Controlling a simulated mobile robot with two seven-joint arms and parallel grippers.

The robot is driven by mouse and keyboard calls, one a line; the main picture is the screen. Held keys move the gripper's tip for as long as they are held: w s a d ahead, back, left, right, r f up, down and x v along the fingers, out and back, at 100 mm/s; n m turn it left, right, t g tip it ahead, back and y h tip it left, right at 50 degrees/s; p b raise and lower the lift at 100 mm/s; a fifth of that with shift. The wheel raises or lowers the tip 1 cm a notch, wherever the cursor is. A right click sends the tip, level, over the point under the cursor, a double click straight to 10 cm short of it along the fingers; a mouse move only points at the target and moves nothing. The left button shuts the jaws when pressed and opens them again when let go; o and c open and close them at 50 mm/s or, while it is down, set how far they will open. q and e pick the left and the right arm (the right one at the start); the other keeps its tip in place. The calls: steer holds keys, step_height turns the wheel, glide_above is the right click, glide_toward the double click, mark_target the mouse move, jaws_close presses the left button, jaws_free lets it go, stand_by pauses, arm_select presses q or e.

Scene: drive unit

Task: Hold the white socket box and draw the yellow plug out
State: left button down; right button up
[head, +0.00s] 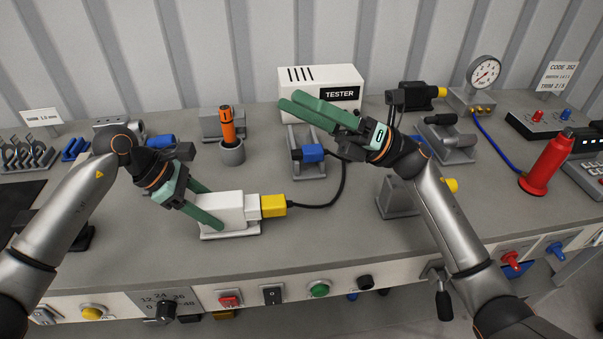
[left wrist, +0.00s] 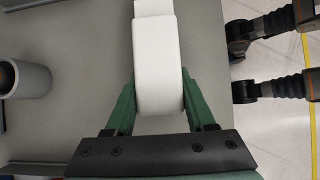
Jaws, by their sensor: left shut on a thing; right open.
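The white socket box (head: 231,209) stands on the bench in the middle of the head view. My left gripper (head: 207,209) is shut on it, a green finger on each side. The left wrist view shows the box (left wrist: 157,60) between both fingers (left wrist: 157,98). The yellow plug (head: 272,206) sits at the box's right end, with a black cable running from it to the right and back. How deep it sits is hidden. My right gripper (head: 318,112) is open and empty, raised in front of the tester, apart from the plug.
A white tester (head: 318,78) stands at the back. A blue connector (head: 312,153) on a grey mount is behind the plug. An orange-handled tool (head: 228,124) stands in a grey cup (head: 232,153).

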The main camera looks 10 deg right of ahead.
steer(key=s+a+n+g+h, duration=0.2)
steer(key=s+a+n+g, duration=0.1)
steer(key=a+n+g, duration=0.15)
steer(key=n+t+h, duration=0.2)
steer(key=n+h, duration=0.3)
steer(key=h, duration=1)
glide_toward(280, 200)
steer(key=x, duration=0.3)
steer(key=shift+g, duration=0.25)
steer(key=x, duration=0.8)
steer(key=shift+w+a+f, duration=0.15)
steer(key=shift+a+f, duration=0.1)
steer(key=shift+f, duration=0.1)
jaws_close()
steer(key=shift+r, duration=0.1)
